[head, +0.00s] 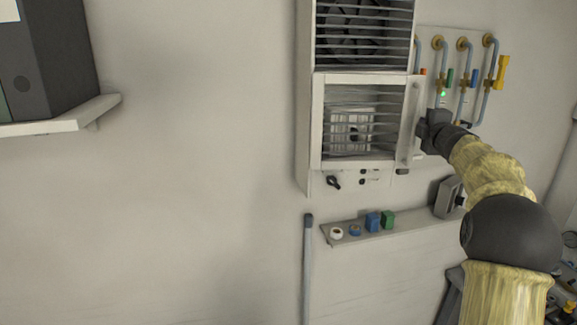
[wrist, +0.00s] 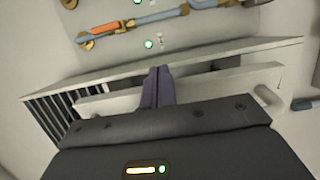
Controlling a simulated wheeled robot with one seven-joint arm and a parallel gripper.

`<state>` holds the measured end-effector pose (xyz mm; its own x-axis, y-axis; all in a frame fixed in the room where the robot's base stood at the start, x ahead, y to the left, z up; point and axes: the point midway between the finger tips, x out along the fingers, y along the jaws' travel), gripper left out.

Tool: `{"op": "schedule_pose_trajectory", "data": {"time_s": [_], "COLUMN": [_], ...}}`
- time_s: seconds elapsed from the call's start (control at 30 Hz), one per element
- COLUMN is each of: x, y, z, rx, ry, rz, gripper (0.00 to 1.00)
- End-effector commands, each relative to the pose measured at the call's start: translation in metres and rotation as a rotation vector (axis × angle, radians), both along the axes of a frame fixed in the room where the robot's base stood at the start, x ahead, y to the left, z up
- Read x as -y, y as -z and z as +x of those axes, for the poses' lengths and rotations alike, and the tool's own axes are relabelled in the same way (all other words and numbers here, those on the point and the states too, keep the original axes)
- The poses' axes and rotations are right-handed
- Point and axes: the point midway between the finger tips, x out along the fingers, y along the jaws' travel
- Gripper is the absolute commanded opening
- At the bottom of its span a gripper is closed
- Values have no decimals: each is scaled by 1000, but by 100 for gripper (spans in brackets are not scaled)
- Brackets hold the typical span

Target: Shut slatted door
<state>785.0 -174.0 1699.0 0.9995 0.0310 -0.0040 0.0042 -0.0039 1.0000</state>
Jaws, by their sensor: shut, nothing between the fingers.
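The slatted door (head: 318,125) is a pale frame with dark horizontal slats, on the lower part of a wall cabinet (head: 304,100) in the head view. Its right edge reaches past the cabinet's upper right side, so it appears to stand a little ajar. A pale upright handle (head: 404,135) is near that edge. My gripper (head: 424,130) is at the door's right edge, beside the handle. In the wrist view my gripper (wrist: 158,72) is shut and empty, its fingertips over a pale panel (wrist: 210,87). Whether they touch it I cannot tell. Slats (wrist: 45,115) show at left.
Blue pipes with coloured valve handles (head: 502,72) are on the wall right of the cabinet. A small shelf (head: 400,232) with several small items is below. A shelf (head: 75,118) with dark binders is at upper left. The wall between is clear.

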Motion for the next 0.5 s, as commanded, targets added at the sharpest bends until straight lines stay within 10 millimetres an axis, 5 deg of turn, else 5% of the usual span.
{"op": "schedule_pose_trajectory", "data": {"time_s": [0.5], "x": [6], "y": [0], "z": [4], "rx": [-1], "ry": [-11], "rz": [2], "gripper": [0]}}
